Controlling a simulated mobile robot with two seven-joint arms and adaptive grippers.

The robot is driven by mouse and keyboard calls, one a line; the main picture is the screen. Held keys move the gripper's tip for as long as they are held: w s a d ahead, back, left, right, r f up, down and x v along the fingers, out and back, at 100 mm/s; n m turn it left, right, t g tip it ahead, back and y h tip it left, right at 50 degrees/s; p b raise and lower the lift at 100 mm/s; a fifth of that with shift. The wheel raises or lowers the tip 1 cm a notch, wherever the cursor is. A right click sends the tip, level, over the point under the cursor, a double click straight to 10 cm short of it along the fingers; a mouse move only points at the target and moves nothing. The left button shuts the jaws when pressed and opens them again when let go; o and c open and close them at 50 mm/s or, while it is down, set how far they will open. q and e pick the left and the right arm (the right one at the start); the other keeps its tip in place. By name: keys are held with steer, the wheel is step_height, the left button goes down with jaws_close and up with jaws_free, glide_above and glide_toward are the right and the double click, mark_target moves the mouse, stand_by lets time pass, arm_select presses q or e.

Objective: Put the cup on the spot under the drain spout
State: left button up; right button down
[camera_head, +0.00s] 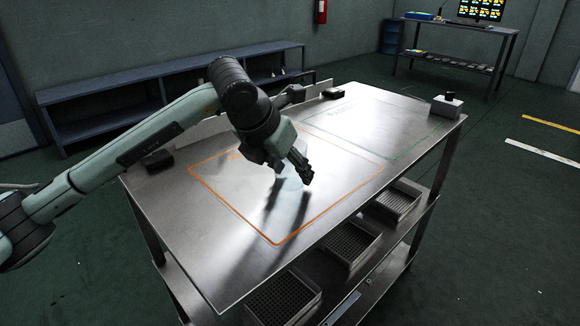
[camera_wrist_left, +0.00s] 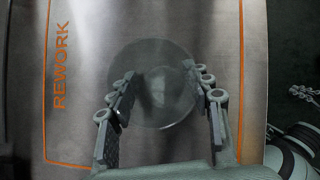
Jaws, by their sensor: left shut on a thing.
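My left gripper (camera_head: 298,167) reaches over the metal table from the left, pointing down. It is shut on a clear, see-through cup (camera_head: 287,186), which shows faintly below the fingers. In the left wrist view the cup (camera_wrist_left: 153,58) appears as a pale round disc between and beyond the two fingers of the gripper (camera_wrist_left: 160,82). Its lower edge is hard to make out, so I cannot tell whether it touches the table. The cup is over the orange-outlined area (camera_head: 277,243) marked REWORK. I see no drain spout or spot under one in these views. My right gripper is not in view.
The steel table (camera_head: 205,245) also has a green-outlined area (camera_head: 391,157) to the right. A small grey box with a black knob (camera_head: 447,105) stands at its right corner. Black blocks (camera_head: 160,158) sit at the back edge. Grey trays (camera_head: 345,243) lie on the shelf below.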

arm_select(q)
steer(key=o, duration=1.1)
steer(key=shift+o, duration=0.2)
